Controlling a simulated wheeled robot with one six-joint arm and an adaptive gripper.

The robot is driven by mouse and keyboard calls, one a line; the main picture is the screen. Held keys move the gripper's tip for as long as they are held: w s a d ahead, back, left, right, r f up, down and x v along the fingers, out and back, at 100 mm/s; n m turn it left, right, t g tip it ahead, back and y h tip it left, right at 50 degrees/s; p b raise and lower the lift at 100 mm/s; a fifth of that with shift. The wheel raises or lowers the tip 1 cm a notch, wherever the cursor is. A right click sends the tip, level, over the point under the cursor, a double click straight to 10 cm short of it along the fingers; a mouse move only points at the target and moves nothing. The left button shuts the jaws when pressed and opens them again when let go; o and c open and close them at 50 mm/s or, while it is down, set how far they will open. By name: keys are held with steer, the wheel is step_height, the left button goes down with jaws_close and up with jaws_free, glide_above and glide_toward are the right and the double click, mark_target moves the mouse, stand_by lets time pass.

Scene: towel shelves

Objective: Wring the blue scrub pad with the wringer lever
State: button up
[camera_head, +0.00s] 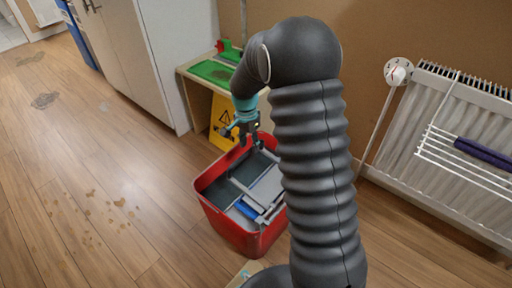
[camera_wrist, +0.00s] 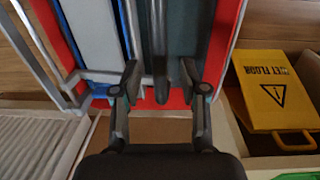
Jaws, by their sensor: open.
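The red bucket (camera_head: 238,232) stands on the floor, with the grey wringer (camera_head: 266,188) across its top. A strip of the blue scrub pad (camera_head: 246,209) shows at the wringer's near side. In the wrist view, blue edges (camera_wrist: 127,22) show beside a pale grey plate, which hides most of the pad. My gripper (camera_head: 246,137) is above the bucket's far rim. In the wrist view, my gripper (camera_wrist: 160,78) is open. A dark grey bar (camera_wrist: 159,45), apparently the wringer lever, lies between its fingers; I cannot tell whether they touch it.
A yellow wet-floor sign (camera_head: 222,120) stands behind the bucket, by a low wooden bench with a green tray (camera_head: 212,72). A white radiator (camera_head: 455,140) with a rack is at the right. Open floor with brown stains (camera_head: 105,205) lies to the left.

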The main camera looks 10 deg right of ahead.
steer(key=shift+s+a+f, duration=0.1)
steer(key=shift+f, duration=0.65)
jaws_close()
